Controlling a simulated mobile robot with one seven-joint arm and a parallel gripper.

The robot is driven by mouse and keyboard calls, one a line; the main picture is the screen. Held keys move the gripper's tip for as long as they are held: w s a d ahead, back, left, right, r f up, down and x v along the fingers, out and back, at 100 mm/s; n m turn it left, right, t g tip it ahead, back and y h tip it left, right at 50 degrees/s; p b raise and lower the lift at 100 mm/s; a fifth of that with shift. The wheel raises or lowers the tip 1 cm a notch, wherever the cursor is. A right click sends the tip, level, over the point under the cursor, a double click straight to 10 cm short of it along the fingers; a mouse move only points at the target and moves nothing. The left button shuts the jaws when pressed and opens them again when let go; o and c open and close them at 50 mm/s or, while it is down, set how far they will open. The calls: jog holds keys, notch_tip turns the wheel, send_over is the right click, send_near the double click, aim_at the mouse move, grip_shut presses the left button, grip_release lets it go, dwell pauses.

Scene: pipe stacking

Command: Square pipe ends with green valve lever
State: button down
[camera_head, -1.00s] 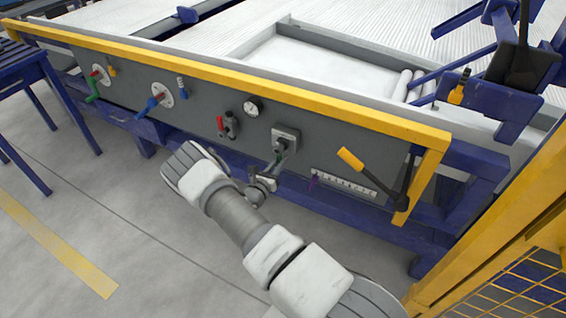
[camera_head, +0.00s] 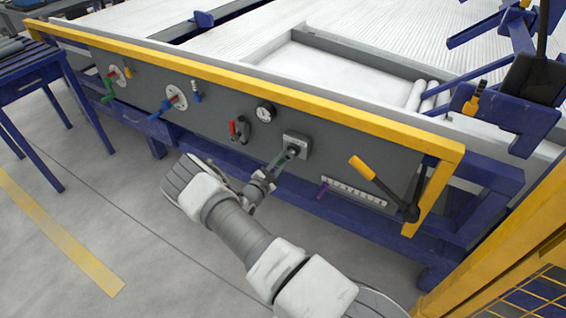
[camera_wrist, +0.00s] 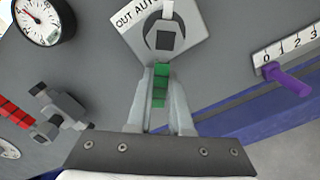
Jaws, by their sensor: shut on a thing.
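My gripper (camera_wrist: 159,100) is shut on a green handle (camera_wrist: 161,82) just below a square selector plate (camera_wrist: 190,38) lettered "OUT AUTO". In the head view the gripper (camera_head: 264,177) is at this handle, low on the grey panel, and the handle slants down to the left from the plate (camera_head: 297,142). The fingers cover the handle's sides. A separate green valve lever (camera_head: 107,95) on a white round flange (camera_head: 116,75) is at the panel's far left, well away from my gripper.
A blue lever (camera_head: 160,110), a red-handled valve (camera_head: 233,129) and a gauge (camera_head: 266,113) are left of the plate. A numbered scale with a purple pin (camera_wrist: 288,80) and a yellow-gripped lever (camera_head: 362,168) are right. A yellow rail (camera_head: 250,93) tops the panel.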

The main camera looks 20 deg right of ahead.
jog(key=shift+w+a+r+m, duration=0.1)
jog(key=shift+w+r+m, duration=0.05)
jog(key=shift+m, duration=0.25)
jog(key=c, duration=0.8)
grip_release()
jog(key=p+v, duration=0.3)
jog(key=v, duration=1.4)
jog(key=shift+a+p, duration=0.15)
jog(key=shift+p, duration=0.25)
